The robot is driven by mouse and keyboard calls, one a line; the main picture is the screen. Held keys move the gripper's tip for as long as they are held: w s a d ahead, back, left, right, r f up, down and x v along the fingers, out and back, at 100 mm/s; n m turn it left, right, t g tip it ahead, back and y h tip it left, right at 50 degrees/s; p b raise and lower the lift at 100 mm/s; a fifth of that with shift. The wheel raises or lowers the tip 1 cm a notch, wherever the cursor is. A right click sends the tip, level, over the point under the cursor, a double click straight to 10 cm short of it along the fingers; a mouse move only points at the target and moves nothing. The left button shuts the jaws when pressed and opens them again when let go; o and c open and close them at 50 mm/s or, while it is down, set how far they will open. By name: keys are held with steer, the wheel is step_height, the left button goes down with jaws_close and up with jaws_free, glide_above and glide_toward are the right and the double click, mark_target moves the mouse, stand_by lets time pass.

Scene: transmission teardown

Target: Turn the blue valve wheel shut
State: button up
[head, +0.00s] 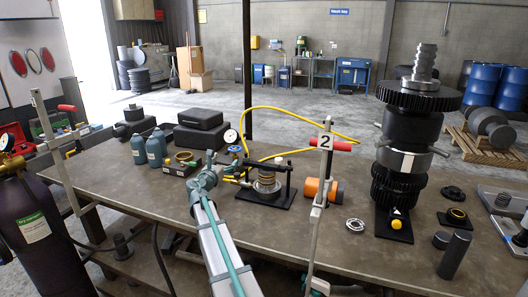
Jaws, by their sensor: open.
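A small blue valve wheel (235,149) shows on the bench, just below the pressure gauge (230,136) and beside the yellow hose. My arm reaches up from the bottom of the head view. My gripper (212,157) is at its far end, a little left of the wheel in the picture. It looks small and is partly lost against the arm and fittings, and its jaws are open. I see nothing held. Whether it touches the wheel cannot be told from this view.
The bench (150,200) carries blue-grey bottles (153,150), black cases (200,118), a spring fixture (266,182), an orange cylinder (318,190) and a tall gear stack (408,150). A yellow hose (290,111) loops behind. A post marked 2 (324,160) stands right of my arm.

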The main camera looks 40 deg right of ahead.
mark_target(235, 148)
steer(key=x, duration=0.4)
steer(key=p+x, duration=0.1)
steer(key=x, duration=0.3)
steer(key=p+x, duration=0.1)
steer(key=x, duration=0.3)
steer(key=shift+w+r, duration=0.1)
steer(key=shift+r, duration=0.3)
steer(key=shift+a, duration=0.1)
steer(key=c, duration=1.1)
steer(key=shift+c, duration=0.2)
